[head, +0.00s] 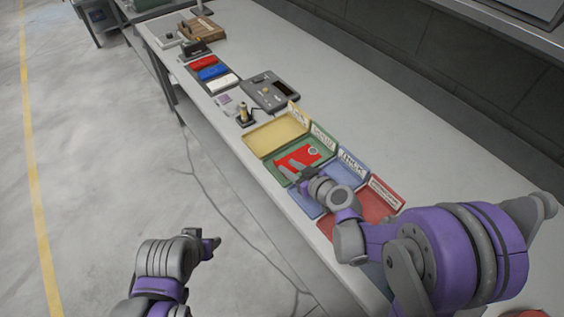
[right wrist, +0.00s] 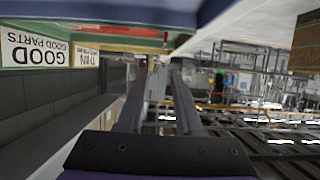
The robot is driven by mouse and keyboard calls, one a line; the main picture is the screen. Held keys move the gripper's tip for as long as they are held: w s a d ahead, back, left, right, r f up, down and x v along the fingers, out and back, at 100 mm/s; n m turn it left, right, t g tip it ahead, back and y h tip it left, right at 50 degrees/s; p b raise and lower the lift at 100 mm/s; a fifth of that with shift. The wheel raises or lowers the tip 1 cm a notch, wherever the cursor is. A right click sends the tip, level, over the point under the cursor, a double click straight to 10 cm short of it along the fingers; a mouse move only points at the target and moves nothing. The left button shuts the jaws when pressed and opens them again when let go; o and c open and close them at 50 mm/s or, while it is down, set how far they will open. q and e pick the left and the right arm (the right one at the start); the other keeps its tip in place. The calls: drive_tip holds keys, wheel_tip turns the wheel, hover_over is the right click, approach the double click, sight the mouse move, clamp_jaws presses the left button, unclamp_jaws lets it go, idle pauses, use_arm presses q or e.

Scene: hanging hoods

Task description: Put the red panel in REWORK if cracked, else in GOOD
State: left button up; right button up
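The red panel (head: 298,158) lies in the green tray (head: 323,142), partly behind my right fingers. A pale round spot shows near its right end; I cannot make out a crack. My right gripper (head: 288,166) is open over the green tray, close to the panel; contact is unclear. In the right wrist view its fingers (right wrist: 158,75) are apart, with a small red edge beyond them. An upside-down GOOD sign (right wrist: 36,54) stands at the green tray. The blue tray (head: 309,203), its label unreadable, is next to it. My left gripper (head: 214,243) is over the floor.
A yellow tray (head: 276,135) and a red tray (head: 375,207) flank these trays. Farther along the bench are a small stand (head: 244,115), a grey device (head: 268,92) and a rack with red, blue and white pieces (head: 212,73). The bench's wall side is clear.

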drive_tip(key=v, duration=0.6)
drive_tip(key=shift+s+r, duration=0.15)
drive_tip(key=shift+s+d+r, duration=0.1)
drive_tip(key=shift+s, duration=0.25)
drive_tip(key=s+d+m+g+h, duration=0.1)
drive_tip(key=s+d+m+h, duration=0.1)
drive_tip(key=s, duration=0.4)
drive_tip(key=s+d+m+g+h, duration=0.2)
drive_tip(key=s+d+h, duration=0.1)
drive_tip(key=s+d, duration=0.2)
drive_tip(key=s+d+r+m+g+h, duration=0.1)
drive_tip(key=s+d+m+g+h, duration=0.1)
drive_tip(key=s, duration=0.5)
drive_tip(key=shift+s+d+r+m+h, duration=0.15)
drive_tip(key=shift+d+m+h, duration=0.4)
drive_tip(key=shift+d, duration=0.55)
